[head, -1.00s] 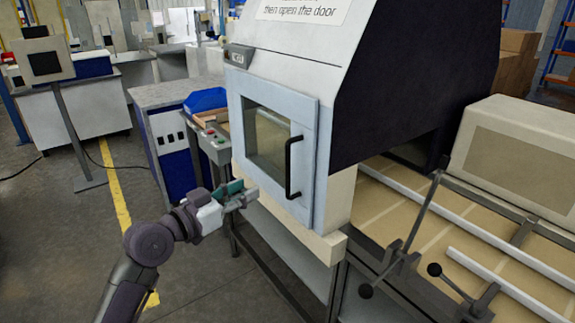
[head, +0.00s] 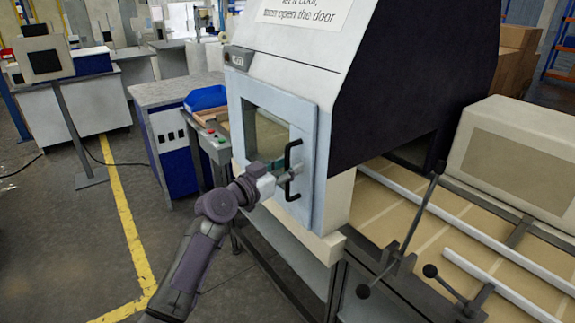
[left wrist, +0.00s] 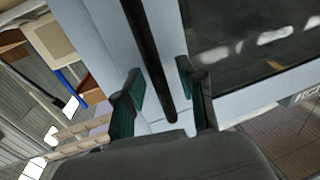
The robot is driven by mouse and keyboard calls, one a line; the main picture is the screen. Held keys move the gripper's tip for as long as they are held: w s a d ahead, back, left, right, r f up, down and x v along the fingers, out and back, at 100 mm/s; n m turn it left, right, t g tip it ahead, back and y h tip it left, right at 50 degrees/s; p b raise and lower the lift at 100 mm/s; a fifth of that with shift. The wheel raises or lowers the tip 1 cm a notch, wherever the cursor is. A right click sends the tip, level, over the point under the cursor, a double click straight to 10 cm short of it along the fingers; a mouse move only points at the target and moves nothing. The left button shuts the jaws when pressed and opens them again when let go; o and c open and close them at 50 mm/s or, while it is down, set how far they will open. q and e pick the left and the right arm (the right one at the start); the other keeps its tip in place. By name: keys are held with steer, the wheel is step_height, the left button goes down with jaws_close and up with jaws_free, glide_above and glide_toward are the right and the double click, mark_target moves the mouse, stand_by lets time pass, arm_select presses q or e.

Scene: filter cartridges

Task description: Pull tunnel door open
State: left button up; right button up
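The tunnel door (head: 308,135) is a pale blue-grey framed panel with a window. It looks closed on the front of the white machine. Its black bar handle (head: 289,152) runs along the door's right side. My left gripper (head: 288,174) is at the handle's middle. In the left wrist view the handle (left wrist: 148,55) passes between the two green-padded fingers of my left gripper (left wrist: 160,72). The fingers are apart, with a visible gap on each side of the bar. My right gripper is not in view.
A control box with buttons (head: 213,142) and a blue bin (head: 206,98) stand left of the door. A conveyor with white rails (head: 480,237) and black-knobbed levers (head: 430,270) lies to the right. Grey floor (head: 60,235) is open at the left.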

arm_select(q)
jaws_close()
stand_by(0.5)
